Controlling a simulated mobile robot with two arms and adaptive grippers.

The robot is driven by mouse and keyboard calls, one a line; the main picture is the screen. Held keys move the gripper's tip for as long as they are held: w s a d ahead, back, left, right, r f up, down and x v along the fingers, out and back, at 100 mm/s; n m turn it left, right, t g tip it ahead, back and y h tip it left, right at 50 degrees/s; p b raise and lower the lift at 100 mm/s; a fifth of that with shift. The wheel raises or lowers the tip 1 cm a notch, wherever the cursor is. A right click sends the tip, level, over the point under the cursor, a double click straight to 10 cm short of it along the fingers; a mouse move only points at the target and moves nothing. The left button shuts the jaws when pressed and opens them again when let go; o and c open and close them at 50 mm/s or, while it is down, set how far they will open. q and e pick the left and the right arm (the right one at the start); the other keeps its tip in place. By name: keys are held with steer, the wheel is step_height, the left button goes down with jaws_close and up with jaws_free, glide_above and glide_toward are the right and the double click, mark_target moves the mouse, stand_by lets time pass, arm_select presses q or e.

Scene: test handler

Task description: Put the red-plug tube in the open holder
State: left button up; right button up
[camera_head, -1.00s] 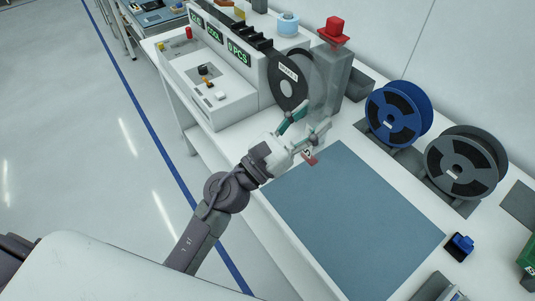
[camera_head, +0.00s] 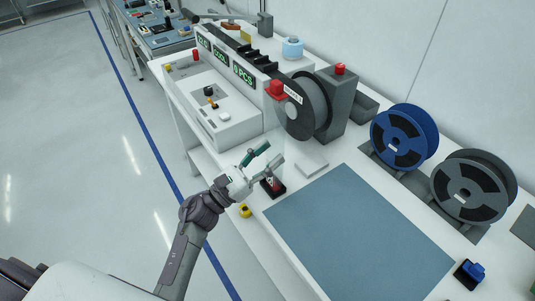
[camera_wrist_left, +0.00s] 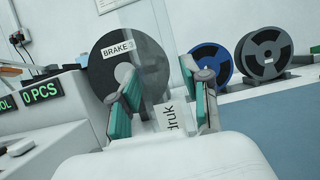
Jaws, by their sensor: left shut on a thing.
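My left gripper (camera_head: 268,158), with teal finger pads, is at the back left of the blue mat. Its fingers are shut on the tube (camera_wrist_left: 172,115), which shows a white label with dark lettering in the left wrist view. In the head view a small red and white part of the tube (camera_head: 272,182) shows below the fingers. A small dark holder (camera_head: 278,192) is right beneath it. I cannot tell whether the tube is inside the holder or just above it. My right gripper is not in view.
The blue mat (camera_head: 355,235) is clear. Blue (camera_head: 405,137) and grey (camera_head: 470,188) reels stand right. A yellow piece (camera_head: 245,210) lies near the front edge.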

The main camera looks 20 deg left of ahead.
arm_select(q)
steer(key=shift+f+b, duration=0.2)
steer(key=shift+b, duration=0.1)
steer(key=o, duration=1.1)
steer(key=shift+r, duration=0.1)
steer(key=shift+o, duration=0.2)
steer(key=shift+r+p, duration=0.15)
steer(key=shift+p, duration=0.15)
steer(key=shift+s+a+f, duration=0.15)
steer(key=shift+s+f, duration=0.05)
steer(key=shift+f, duration=0.1)
steer(key=b+v, duration=0.4)
steer(key=v, duration=0.7)
steer(key=shift+s+a, duration=0.2)
steer(key=shift+s, duration=0.05)
